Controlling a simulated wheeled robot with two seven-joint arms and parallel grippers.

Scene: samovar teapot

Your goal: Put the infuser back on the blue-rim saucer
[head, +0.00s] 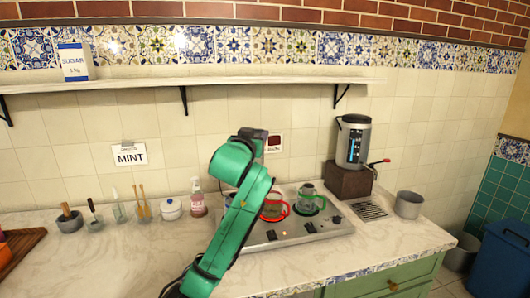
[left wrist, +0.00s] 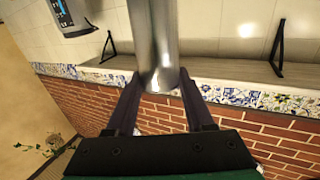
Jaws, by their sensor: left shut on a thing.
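My left gripper (head: 255,140) is raised above the stove, in front of the tiled wall. In the left wrist view its two dark fingers (left wrist: 157,100) are shut on a shiny silver cylinder, which looks like the infuser (left wrist: 153,35). The cylinder runs up out of the top of that view. In the head view I cannot make the infuser out; my gripper and green arm cover that spot. I cannot make out a blue-rim saucer in either view; my arm hides part of the counter. My right gripper is not in view.
A steel stove (head: 290,235) holds a red-trimmed glass pot (head: 271,209) and a green-trimmed one (head: 308,196). A samovar (head: 353,142) stands on a brown block at right. A spray bottle (head: 197,197) and a sugar bowl (head: 171,209) stand left.

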